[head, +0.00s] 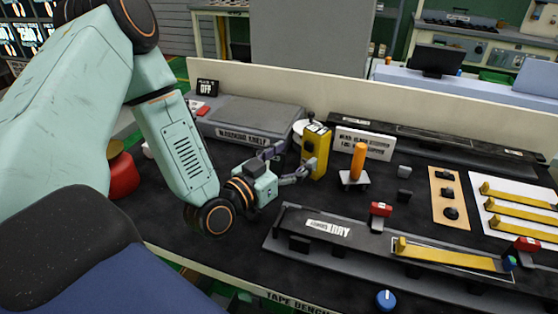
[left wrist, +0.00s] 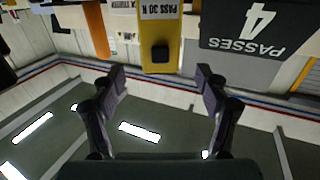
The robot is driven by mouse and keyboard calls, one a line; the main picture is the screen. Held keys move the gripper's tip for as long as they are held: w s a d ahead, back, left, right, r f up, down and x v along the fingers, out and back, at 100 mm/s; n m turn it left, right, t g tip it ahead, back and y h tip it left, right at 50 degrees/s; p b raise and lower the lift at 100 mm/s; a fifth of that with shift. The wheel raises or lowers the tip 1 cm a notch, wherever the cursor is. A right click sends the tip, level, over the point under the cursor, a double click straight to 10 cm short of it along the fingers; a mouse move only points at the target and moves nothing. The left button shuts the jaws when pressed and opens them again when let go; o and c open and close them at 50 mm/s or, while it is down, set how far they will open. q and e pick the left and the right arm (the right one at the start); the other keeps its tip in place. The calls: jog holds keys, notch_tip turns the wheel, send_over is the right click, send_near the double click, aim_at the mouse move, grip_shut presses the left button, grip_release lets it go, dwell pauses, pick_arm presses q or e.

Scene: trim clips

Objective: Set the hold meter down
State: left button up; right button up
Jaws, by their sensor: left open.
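The hold meter, a yellow upright block with a dark top (head: 315,152), stands on the dark bench, right of the grey labelled box. My left gripper (head: 293,161) is just left of it with its fingers spread toward it. In the left wrist view the yellow meter (left wrist: 160,28) shows a "PASS 30 N" label and a black square. It lies beyond and between the two open fingertips (left wrist: 160,78), with nothing gripped. The meter's base is partly hard to see. My right gripper is not in view.
An orange-handled tool (head: 358,160) stands right of the meter, with a white sign (head: 365,142) behind. A long grey fixture (head: 330,228) with a yellow strip (head: 445,255) lies in front. A grey box (head: 245,116) is at back left. A red round object (head: 123,176) is left.

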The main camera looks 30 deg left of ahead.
pick_arm(q)
jog(key=s+p, duration=0.1)
jog(key=s, duration=0.2)
jog(key=shift+s+a, duration=0.15)
jog(key=shift+a, duration=0.05)
dwell(0.4)
jog(key=shift+s, duration=0.2)
jog(key=shift+s+r+p, duration=0.2)
jog(key=shift+r+p, duration=0.05)
jog(key=shift+p, duration=0.1)
